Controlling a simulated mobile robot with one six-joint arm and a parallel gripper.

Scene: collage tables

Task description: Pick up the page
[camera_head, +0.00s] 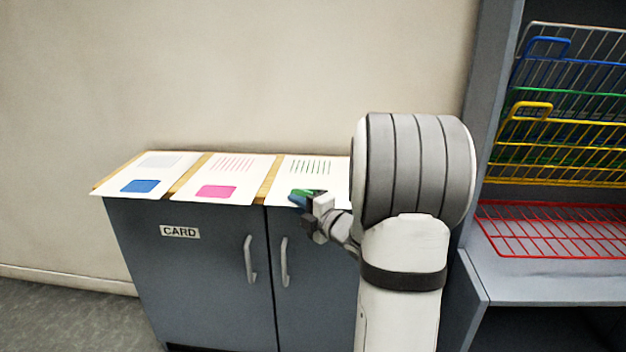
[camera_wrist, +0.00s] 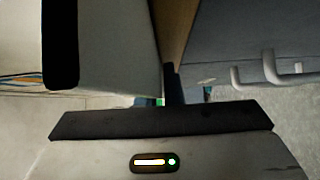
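Three white pages lie side by side on the wooden top of a grey cabinet. The left page has a blue patch (camera_head: 139,186), the middle page a pink patch (camera_head: 216,192). The right page (camera_head: 333,168) has green lines and a green patch, partly covered by my gripper. My gripper (camera_head: 298,200) is at the front edge of the right page, its tip overlapping the green patch in the head view. I cannot tell whether it touches the page. In the wrist view a pale surface (camera_wrist: 118,45) fills the upper middle, and the finger gap is unclear.
The grey cabinet (camera_head: 190,275) has a CARD label (camera_head: 180,231) and two pale door handles. At the right stands a grey shelf unit with a red wire rack (camera_head: 550,228) and yellow, green and blue racks above. A bare wall is behind, and the floor at the left is clear.

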